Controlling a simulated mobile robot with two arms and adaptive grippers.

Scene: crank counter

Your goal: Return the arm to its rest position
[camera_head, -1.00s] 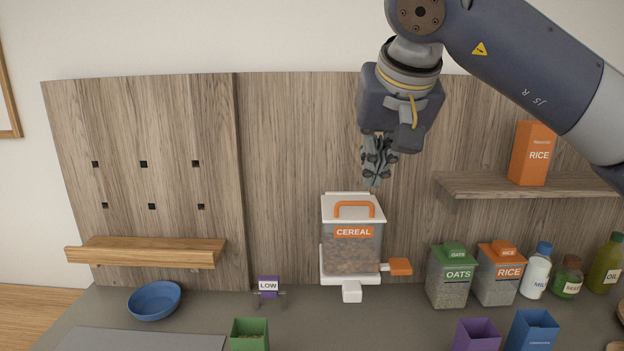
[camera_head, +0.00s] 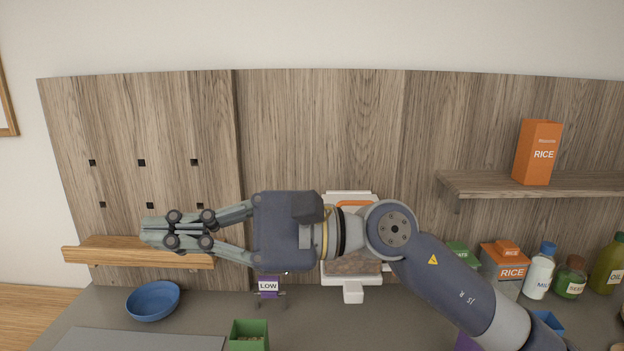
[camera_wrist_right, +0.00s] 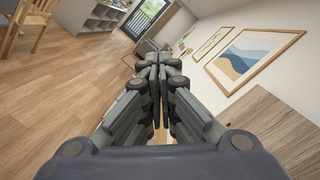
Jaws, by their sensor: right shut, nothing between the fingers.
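My right gripper (camera_head: 150,234) reaches across the middle of the head view, pointing left, in front of the back panel and above the counter. Its fingers are shut with nothing between them. In the right wrist view the closed fingers (camera_wrist_right: 159,75) point toward the room and floor. My right arm comes in from the lower right and covers most of the cereal dispenser (camera_head: 352,269). Only the dispenser's white top edge, part of its bin and its white spout show. My left gripper is not in view.
A wooden ledge (camera_head: 120,256) lies behind the fingertips. A blue bowl (camera_head: 153,300), LOW sign (camera_head: 268,286) and green box (camera_head: 249,334) stand below. The orange rice box (camera_head: 537,152) stands on the right shelf (camera_head: 590,184). The rice container (camera_head: 505,270) and several bottles stand at right.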

